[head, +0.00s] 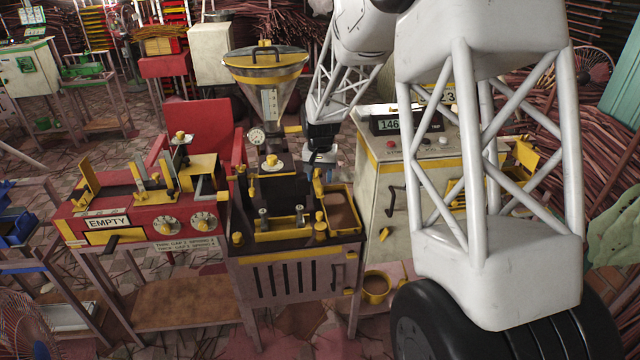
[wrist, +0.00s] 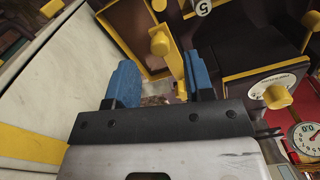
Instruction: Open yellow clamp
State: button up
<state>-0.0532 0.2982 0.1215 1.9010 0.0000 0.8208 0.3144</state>
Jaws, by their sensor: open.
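A yellow clamp lever (wrist: 165,42) with a round knob shows in the wrist view, just beyond my fingertips. I take it to be the upright yellow piece (head: 318,188) on the dark machine in the head view. My gripper (wrist: 160,70) is open, with two blue fingers apart and nothing between them. The lever's lower end is close to the right finger; I cannot tell whether they touch. In the head view my gripper (head: 320,162) is just above the machine's right rear part, and its fingers are small there.
A yellow-rimmed tray (head: 342,212) lies right of the lever. A hopper (head: 266,75) and a dial gauge (head: 257,136) rise behind. A white cabinet (head: 375,200) stands close on the right, and a red bench (head: 135,215) on the left.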

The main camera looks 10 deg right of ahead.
jog(key=shift+r, duration=1.4)
jog(key=shift+s+r, duration=0.4)
jog(key=s+d+r, duration=0.2)
jog(key=s+r, duration=0.7)
jog(key=s, duration=0.3)
jog(key=s+d+r+n+t, duration=0.1)
jog(key=s+r, duration=0.1)
jog(key=s, duration=1.5)
jog(key=s+d+r+n+t, duration=0.1)
jog(key=s+r, duration=0.1)
jog(key=s, duration=1.5)
jog(key=shift+s+d+r+n+t, duration=0.2)
jog(key=shift+s+d+n+t, duration=0.1)
jog(key=shift+s+n, duration=0.1)
